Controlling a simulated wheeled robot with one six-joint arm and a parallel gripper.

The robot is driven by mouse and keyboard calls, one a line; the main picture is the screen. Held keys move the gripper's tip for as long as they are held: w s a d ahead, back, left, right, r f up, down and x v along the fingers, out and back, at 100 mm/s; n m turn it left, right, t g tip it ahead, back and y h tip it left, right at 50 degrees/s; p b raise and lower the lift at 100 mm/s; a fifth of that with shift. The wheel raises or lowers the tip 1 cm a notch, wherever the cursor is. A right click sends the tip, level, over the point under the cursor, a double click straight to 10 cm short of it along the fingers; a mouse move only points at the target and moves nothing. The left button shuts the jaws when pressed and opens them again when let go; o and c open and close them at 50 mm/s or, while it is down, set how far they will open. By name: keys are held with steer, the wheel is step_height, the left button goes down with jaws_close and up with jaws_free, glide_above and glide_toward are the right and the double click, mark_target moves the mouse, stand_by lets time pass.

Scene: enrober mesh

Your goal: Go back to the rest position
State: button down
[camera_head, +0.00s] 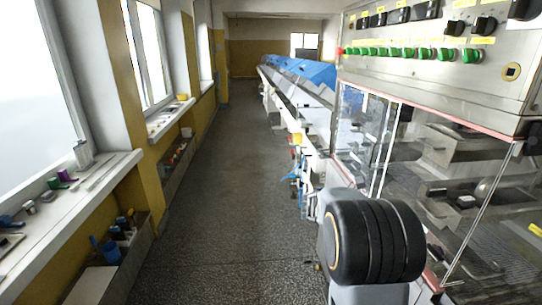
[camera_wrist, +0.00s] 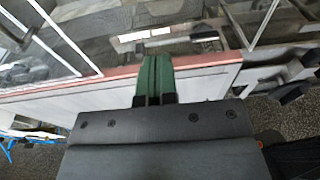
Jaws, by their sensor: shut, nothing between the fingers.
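My gripper (camera_wrist: 155,62) shows in the wrist view, its two green fingers side by side and shut with nothing between them. The fingertips appear in front of the red-edged frame (camera_wrist: 100,82) of the enrober machine, above its light lower panel (camera_wrist: 60,105). Whether they touch it I cannot tell. In the head view a black ribbed part of my arm is at the lower right, in front of the machine. My gripper itself does not show there.
The enrober's control panel (camera_head: 440,55) with green knobs is at the upper right, above clear guards (camera_head: 365,135). A long conveyor (camera_head: 300,90) runs back from it. The floor aisle (camera_head: 225,170) is clear. A windowsill (camera_head: 70,210) with small items lines the left.

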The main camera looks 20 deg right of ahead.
steer(key=s+a+f+m+t+y, duration=0.2)
steer(key=s+a+f+m+y, duration=0.3)
steer(key=a+f+m+y, duration=0.6)
steer(key=s+a+r+m+t+y, duration=0.1)
steer(key=a+r+m+t+y, duration=0.1)
steer(key=a, duration=0.8)
steer(key=s+a+r+m+t+y, duration=0.2)
steer(key=a+r+t, duration=0.2)
steer(key=a, duration=0.6)
steer(key=shift+s+y, duration=0.3)
steer(key=shift+y, duration=0.1)
steer(key=shift+f, duration=0.1)
steer(key=c, duration=1.8)
jaws_free()
